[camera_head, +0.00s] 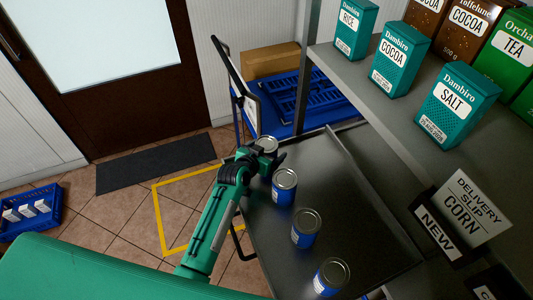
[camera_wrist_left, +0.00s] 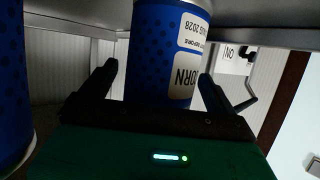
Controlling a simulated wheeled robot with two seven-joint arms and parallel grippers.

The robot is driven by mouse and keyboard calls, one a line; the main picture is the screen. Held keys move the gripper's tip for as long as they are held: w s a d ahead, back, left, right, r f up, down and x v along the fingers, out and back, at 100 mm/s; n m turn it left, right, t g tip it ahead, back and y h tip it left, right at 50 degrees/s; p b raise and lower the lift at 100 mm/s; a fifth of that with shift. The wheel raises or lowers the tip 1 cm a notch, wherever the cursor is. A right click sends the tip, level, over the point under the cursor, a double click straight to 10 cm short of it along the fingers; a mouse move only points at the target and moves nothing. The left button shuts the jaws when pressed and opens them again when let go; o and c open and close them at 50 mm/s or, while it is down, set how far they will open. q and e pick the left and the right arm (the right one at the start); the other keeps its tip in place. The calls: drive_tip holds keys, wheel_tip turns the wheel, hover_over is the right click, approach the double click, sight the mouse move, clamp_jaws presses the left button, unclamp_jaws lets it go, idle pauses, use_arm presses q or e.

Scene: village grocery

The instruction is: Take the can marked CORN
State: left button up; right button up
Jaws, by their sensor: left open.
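A blue can with a silver lid (camera_head: 267,143) stands upright at the far end of a row on the dark metal shelf (camera_head: 345,215). My left gripper (camera_head: 266,160) is at this can, open. In the left wrist view the blue can (camera_wrist_left: 155,50) stands between the two open fingers of the left gripper (camera_wrist_left: 160,85). The picture is upside down there, and its white label shows "ORN", with the first letter hidden or cut off. My right gripper is in neither view.
Nearer blue cans (camera_head: 284,188) (camera_head: 306,229) (camera_head: 331,277) line the shelf, labels unreadable. A sign (camera_head: 467,212) reads "DELIVERY SLIP CORN". Teal boxes (camera_head: 457,103) stand on the upper shelf. A blue crate (camera_head: 310,95) is behind. The shelf's right part is clear.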

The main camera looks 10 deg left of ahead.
use_arm(q)
drive_tip(key=c, duration=1.4)
drive_tip(key=shift+r, duration=0.1)
